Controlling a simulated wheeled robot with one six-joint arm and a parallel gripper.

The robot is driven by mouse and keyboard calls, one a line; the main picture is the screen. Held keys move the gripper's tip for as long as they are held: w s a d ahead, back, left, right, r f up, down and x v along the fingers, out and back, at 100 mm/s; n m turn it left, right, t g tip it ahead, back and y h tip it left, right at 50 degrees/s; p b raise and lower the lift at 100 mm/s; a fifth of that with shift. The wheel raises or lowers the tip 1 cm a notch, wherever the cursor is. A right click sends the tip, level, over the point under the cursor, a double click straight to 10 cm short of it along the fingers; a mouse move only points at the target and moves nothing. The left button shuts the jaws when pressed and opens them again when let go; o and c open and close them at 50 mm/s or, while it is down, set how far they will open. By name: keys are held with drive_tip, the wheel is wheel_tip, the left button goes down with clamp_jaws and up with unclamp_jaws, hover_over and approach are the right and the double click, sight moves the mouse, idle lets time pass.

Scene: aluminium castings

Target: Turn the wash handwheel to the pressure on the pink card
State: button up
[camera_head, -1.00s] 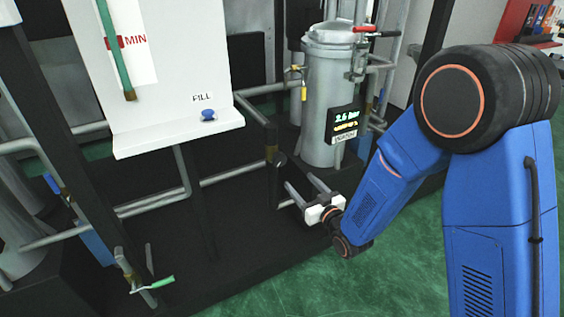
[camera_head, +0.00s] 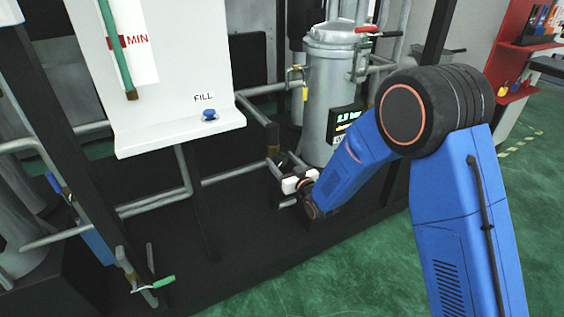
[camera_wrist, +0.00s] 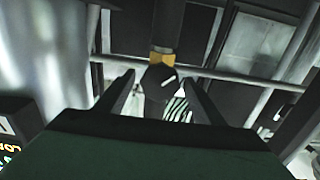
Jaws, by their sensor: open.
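A dark round part (camera_wrist: 157,77) with a white mark, likely the wash handwheel, sits below a brass collar (camera_wrist: 163,58) on a pipe. It lies between the fingers of my gripper (camera_wrist: 157,84) in the wrist view; I cannot tell whether they touch it. In the head view my gripper (camera_head: 279,178) is open at the lower pipe end, and its body partly hides the part. A black display (camera_head: 345,122) on the grey vessel shows green digits, partly covered by my arm and hard to read. I see no pink card.
The grey vessel (camera_head: 328,85) with a red-handled valve (camera_head: 370,31) stands behind my arm. A white panel with a blue FILL knob (camera_head: 209,115) is left of my gripper. A green-handled valve (camera_head: 152,285) is low at left. Green floor is open at right.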

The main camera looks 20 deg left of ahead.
drive_tip(key=shift+a, duration=0.1)
drive_tip(key=c, duration=1.1)
drive_tip(key=shift+n, duration=0.4)
drive_tip(key=n, duration=1.1)
drive_tip(key=shift+f+n, duration=0.1)
drive_tip(key=shift+n, duration=2)
